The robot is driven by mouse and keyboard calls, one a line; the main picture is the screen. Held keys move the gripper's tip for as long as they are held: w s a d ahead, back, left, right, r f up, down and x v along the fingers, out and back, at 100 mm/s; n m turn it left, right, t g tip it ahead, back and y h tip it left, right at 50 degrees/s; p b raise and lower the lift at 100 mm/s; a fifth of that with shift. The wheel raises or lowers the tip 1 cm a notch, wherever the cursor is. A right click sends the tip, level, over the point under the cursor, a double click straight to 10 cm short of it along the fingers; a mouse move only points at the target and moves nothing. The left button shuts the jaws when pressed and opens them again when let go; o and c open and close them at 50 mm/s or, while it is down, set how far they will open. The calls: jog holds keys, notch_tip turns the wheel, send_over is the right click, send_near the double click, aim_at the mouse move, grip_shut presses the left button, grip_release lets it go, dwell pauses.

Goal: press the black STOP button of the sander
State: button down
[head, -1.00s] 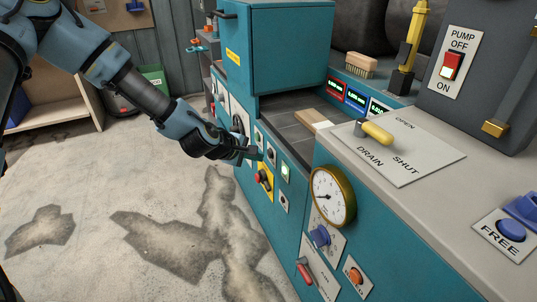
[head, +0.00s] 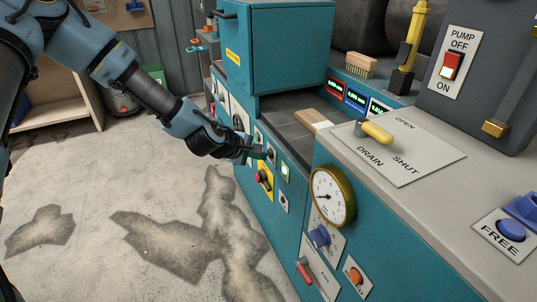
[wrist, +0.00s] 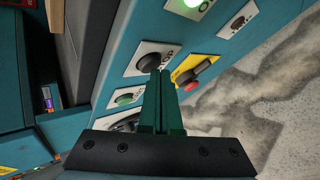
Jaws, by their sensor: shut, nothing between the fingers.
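The sander's teal front panel (head: 245,185) carries a row of small buttons. A round black button (wrist: 149,62) on a white plate shows in the wrist view just beyond my fingertips; its label is too small to read. In the head view the black button (head: 271,154) is right at the fingertips. My gripper (wrist: 161,76) is shut and empty, with its green fingers side by side. The tips overlap the button's lower edge in the wrist view. I cannot tell whether they touch it. My gripper (head: 262,155) reaches the panel from the left in the head view.
A green button (wrist: 124,98) and a lit green button (wrist: 189,4) flank the black one. A gauge (head: 333,196) protrudes farther right. Open floor (head: 110,190) lies left.

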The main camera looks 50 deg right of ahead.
jog(key=shift+s+d, duration=0.1)
jog(key=shift+d, duration=0.1)
jog(key=shift+a, duration=0.15)
dwell(0.5)
jog(key=shift+w+a, duration=0.3)
jog(key=shift+a, duration=0.35)
jog(key=shift+w+a+p, duration=0.1)
jog(key=shift+w+a, duration=0.2)
jog(key=shift+a, duration=0.45)
jog(key=shift+w+a+p, duration=0.1)
jog(key=shift+w+a, duration=0.2)
jog(key=shift+a, duration=0.5)
jog(key=shift+w+a+p, duration=0.1)
jog(key=shift+w+a, duration=0.2)
jog(key=shift+a, duration=0.45)
jog(key=shift+w+a, duration=0.1)
